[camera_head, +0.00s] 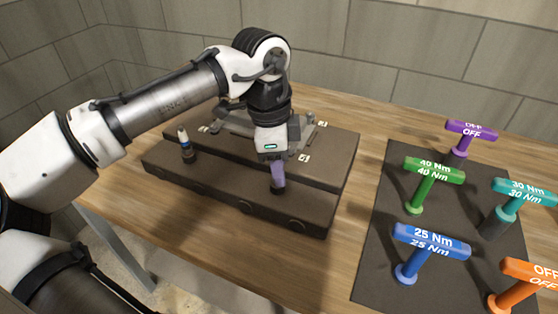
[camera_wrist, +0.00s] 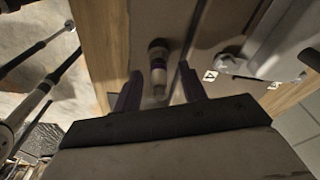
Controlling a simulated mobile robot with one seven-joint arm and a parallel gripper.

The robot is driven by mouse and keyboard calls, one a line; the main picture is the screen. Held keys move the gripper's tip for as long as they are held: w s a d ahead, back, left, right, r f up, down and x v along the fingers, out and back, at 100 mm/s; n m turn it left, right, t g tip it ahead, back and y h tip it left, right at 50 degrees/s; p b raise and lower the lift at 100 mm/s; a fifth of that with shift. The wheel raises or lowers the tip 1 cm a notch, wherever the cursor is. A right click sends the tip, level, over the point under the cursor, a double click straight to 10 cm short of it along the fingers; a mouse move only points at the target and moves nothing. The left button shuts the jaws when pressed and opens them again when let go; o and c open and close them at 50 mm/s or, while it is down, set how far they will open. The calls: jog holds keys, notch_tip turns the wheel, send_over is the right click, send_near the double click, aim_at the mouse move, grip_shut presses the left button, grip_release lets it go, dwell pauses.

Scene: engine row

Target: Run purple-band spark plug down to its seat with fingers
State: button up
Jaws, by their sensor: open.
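My gripper (camera_head: 278,178) points down over the front ledge of the dark engine block (camera_head: 236,196). Its purple fingers are open. In the wrist view, a pale spark plug with a purple band (camera_wrist: 157,63) stands in a dark socket. Its pale top reaches between the two fingers of my gripper (camera_wrist: 160,78), with a visible gap on each side. I cannot tell from these views how deep the plug sits. In the head view the fingers hide most of this plug.
A blue-and-white plug (camera_head: 184,139) stands at the block's left. A grey metal part (camera_head: 232,124) lies behind the gripper. On the dark mat (camera_head: 385,228) to the right stand purple, green (camera_head: 434,172), teal, blue (camera_head: 430,241) and orange T-handled tools. Bare wood separates mat and block.

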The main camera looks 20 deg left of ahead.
jog(key=shift+f, duration=0.15)
jog(key=shift+c, duration=0.3)
grip_shut()
jog(key=shift+d+r+m+p, duration=0.1)
jog(key=shift+r+m+p, duration=0.1)
jog(key=shift+m+p, duration=0.9)
jog(key=shift+m, duration=0.1)
jog(key=m+g+p, duration=0.1)
jog(key=m+p, duration=0.1)
jog(key=m, duration=0.3)
jog(key=shift+f, duration=0.15)
jog(key=m, duration=0.3)
jog(key=shift+f, duration=0.1)
jog(key=shift+s+r+m+g+p, duration=0.1)
jog(key=shift+r+m+g+p, duration=0.15)
jog(key=shift+m+p, duration=0.75)
jog(key=m, duration=0.4)
jog(key=shift+f+m+y+p, duration=0.25)
jog(key=shift+m+y+p, duration=0.05)
jog(key=shift+m+y, duration=0.1)
